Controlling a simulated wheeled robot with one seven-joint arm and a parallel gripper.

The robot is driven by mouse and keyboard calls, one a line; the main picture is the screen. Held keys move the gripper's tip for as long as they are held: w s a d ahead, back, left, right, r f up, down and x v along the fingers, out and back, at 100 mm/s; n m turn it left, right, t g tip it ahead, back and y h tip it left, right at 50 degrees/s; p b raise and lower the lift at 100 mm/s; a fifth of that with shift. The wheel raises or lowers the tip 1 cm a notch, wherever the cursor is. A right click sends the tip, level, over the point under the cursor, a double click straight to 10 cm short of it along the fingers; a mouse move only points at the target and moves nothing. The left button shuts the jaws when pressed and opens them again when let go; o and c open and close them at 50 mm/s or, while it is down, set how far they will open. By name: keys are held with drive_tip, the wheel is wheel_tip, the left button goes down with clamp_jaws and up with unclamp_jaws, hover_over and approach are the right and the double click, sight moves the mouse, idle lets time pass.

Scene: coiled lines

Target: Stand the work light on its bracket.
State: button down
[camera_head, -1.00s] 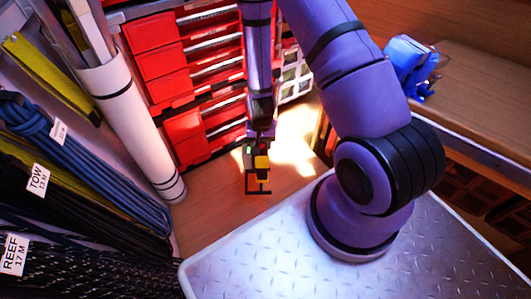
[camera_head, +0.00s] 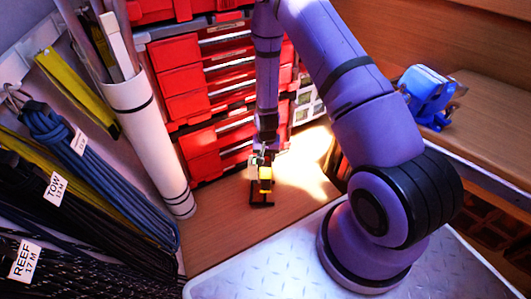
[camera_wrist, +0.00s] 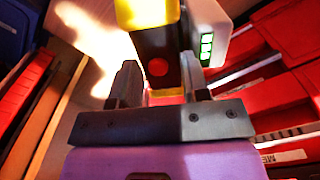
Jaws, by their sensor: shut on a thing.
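The work light (camera_head: 265,178) is yellow and black with a dark bracket (camera_head: 262,198) at its lower end. My gripper (camera_head: 263,158) is shut on it from above, over the wooden floor. The light looks roughly upright, and the bracket is at or close to the floor; I cannot tell whether it touches. In the wrist view my gripper's fingers (camera_wrist: 160,88) stand either side of the light's black body with a red button (camera_wrist: 158,67). A pale block with green lights is beside it. The bracket is not clear in that view.
Red drawers (camera_head: 190,95) stand behind the light, and a white tube (camera_head: 148,130) stands to its left. Coiled lines (camera_head: 80,160) hang at far left. A blue clamp-like tool (camera_head: 428,95) sits on the right bench. Bare floor (camera_head: 225,235) lies around the light.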

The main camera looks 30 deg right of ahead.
drive_tip(key=shift+f, duration=0.65)
drive_tip(key=c, duration=0.6)
unclamp_jaws()
